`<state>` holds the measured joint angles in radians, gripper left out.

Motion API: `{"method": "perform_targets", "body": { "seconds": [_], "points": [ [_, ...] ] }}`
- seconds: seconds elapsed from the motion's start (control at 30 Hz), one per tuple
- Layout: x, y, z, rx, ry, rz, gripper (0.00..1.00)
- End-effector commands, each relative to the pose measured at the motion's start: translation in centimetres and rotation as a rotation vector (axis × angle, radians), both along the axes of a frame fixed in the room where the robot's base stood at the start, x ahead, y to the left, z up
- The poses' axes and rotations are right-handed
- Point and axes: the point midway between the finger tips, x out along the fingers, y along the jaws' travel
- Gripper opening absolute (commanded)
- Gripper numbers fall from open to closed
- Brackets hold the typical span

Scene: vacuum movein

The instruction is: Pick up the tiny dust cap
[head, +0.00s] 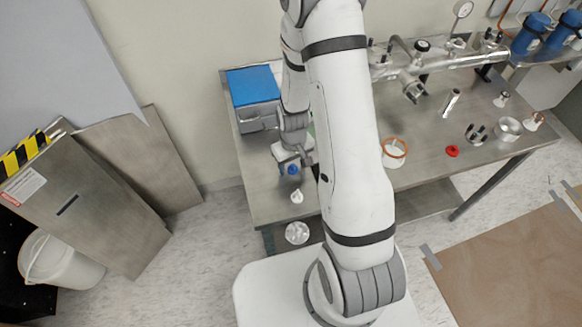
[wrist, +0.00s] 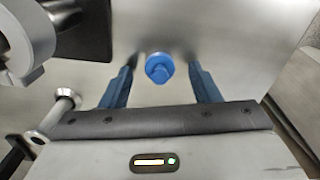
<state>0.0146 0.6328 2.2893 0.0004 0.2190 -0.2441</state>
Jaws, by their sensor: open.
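The tiny dust cap (wrist: 159,67) is a small blue round piece with a knob, on the bare metal table top. In the wrist view it lies between and a little beyond my gripper's two blue fingers. My gripper (wrist: 160,75) is open, with a gap on both sides of the cap. In the head view my gripper (head: 296,165) is low over the left part of the table (head: 265,200), with a blue spot (head: 293,169) at its tip. I cannot tell there whether that is the cap or a finger.
A blue-topped box (head: 253,88) stands behind my gripper. A small white item (head: 297,196) lies near the table's front edge. A copper-rimmed white beaker (head: 394,152) and a red ring (head: 452,151) are to the right. Metal vacuum tubing (head: 440,60) runs along the back.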

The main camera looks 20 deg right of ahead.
Motion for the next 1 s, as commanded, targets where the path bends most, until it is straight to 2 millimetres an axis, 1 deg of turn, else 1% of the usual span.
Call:
{"method": "perform_targets", "body": {
  "seconds": [0.03,0.07,0.67,0.7,1.0],
  "points": [
    [0.00,-0.01,0.01,0.000,0.000,0.000,0.55],
    [0.00,-0.01,0.01,0.000,0.000,0.000,0.53],
    [-0.01,-0.05,0.03,0.000,0.000,-0.001,0.04],
    [-0.01,-0.06,0.03,0.000,0.000,-0.001,0.02],
    [-0.01,-0.07,0.03,0.000,0.000,-0.002,0.01]
  ]
}}
